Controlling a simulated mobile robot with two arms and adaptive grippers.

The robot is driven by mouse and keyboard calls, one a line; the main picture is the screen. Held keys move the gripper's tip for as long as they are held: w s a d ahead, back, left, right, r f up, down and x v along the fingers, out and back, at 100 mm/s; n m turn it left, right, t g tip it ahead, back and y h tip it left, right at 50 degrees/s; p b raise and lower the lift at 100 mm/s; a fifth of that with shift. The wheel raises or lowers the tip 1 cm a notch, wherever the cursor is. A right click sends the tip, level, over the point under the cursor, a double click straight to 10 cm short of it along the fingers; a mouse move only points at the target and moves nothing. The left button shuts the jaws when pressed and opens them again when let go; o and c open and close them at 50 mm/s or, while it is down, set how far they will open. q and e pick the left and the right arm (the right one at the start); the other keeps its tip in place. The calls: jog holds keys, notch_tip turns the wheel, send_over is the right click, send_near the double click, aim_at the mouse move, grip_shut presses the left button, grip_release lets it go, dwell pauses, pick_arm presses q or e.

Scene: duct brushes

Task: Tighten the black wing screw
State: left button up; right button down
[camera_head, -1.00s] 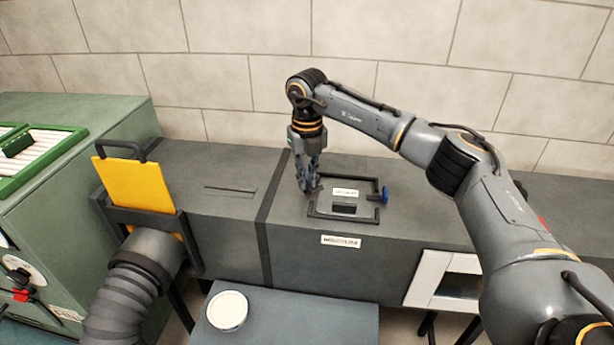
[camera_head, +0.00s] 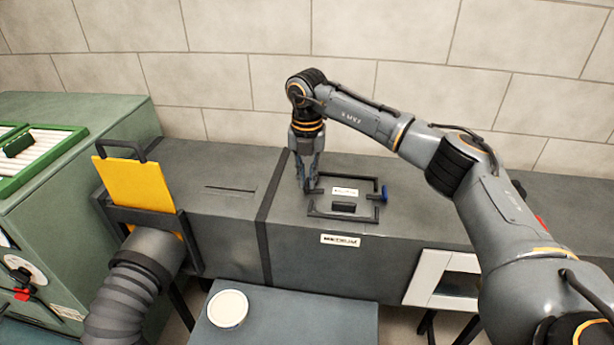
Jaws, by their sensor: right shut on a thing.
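My right gripper (camera_head: 306,187) points down at the left side of the black-framed hatch (camera_head: 344,214) on top of the grey duct. It is shut at the spot where a wing screw would sit; the black wing screw itself is hidden by the fingers or too small to make out. A blue wing screw (camera_head: 385,193) stands at the right side of the hatch frame, apart from the gripper. The hatch has a white label (camera_head: 345,191) and a dark handle (camera_head: 344,207). My left gripper is not in view.
The grey duct (camera_head: 225,170) runs along the tiled wall. A yellow plate (camera_head: 135,195) stands in a slot at left, above a ribbed hose (camera_head: 125,290). A round white lid (camera_head: 227,309) lies on a low table (camera_head: 310,320). A green cabinet (camera_head: 80,130) stands at far left.

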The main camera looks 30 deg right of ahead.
aim_at(307, 181)
jog(key=c, duration=1.4)
grip_release()
notch_tip(307, 181, up, 12)
